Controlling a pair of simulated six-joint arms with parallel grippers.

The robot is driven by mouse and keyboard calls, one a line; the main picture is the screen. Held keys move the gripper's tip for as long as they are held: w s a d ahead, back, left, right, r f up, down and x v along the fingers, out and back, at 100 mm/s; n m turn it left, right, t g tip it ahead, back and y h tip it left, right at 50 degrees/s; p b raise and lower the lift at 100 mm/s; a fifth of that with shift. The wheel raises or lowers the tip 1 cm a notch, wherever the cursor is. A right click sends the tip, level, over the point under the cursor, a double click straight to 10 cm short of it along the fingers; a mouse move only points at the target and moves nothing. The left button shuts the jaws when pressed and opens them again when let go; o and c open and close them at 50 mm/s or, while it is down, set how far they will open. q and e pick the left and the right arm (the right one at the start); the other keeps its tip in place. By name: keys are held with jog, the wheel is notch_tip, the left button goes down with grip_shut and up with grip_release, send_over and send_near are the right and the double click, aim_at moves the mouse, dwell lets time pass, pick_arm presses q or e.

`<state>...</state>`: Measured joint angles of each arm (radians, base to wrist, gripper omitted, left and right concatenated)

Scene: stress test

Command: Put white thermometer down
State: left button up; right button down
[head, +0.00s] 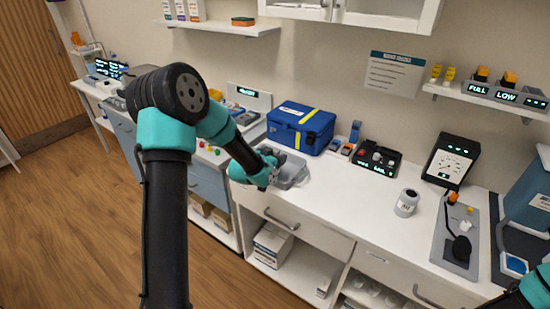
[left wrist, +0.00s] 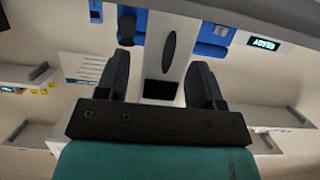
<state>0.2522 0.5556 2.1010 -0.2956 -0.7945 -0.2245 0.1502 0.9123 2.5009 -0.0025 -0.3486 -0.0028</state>
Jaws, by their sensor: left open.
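My left gripper (head: 268,179) is open over the near edge of the counter, beside a grey tray (head: 291,172). In the left wrist view its two dark fingers (left wrist: 160,72) stand apart. Between them shows a white body with a black oval and a black rectangle, which looks like the white thermometer (left wrist: 153,58). I cannot tell whether it touches either finger or what it rests on. In the head view I cannot make the thermometer out near the gripper. My right gripper is out of view; only part of my right arm shows at the bottom right.
A blue case (head: 301,127) stands behind the tray. A black device (head: 376,158), a white jar (head: 406,203), a gauge box (head: 452,160) and a grey panel with a black knob (head: 456,240) stand to the right. The counter front between tray and jar is clear.

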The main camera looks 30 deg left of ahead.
pick_arm(q)
jog(key=d+v, duration=0.1)
jog(key=v, duration=1.1)
jog(key=shift+a, duration=0.5)
jog(key=shift+w, duration=0.1)
jog(key=s+d+f+n+g+h, duration=0.1)
jog(key=s+d+f+g, duration=0.1)
jog(key=d+f, duration=0.3)
jog(key=s+d+f+g, duration=0.2)
jog(key=f+g, duration=0.1)
jog(key=f, duration=0.5)
jog(key=s+d+f+n+g+h, duration=0.1)
jog(key=s+d+f+g, duration=0.1)
jog(key=s+d+f, duration=0.3)
jog(key=s+d+f+g, duration=0.6)
jog(key=s+f, duration=0.4)
jog(key=f, duration=0.2)
jog(key=shift+s+d+f+n+g+h, duration=0.2)
jog(key=shift+s+d+n+g+h, duration=0.2)
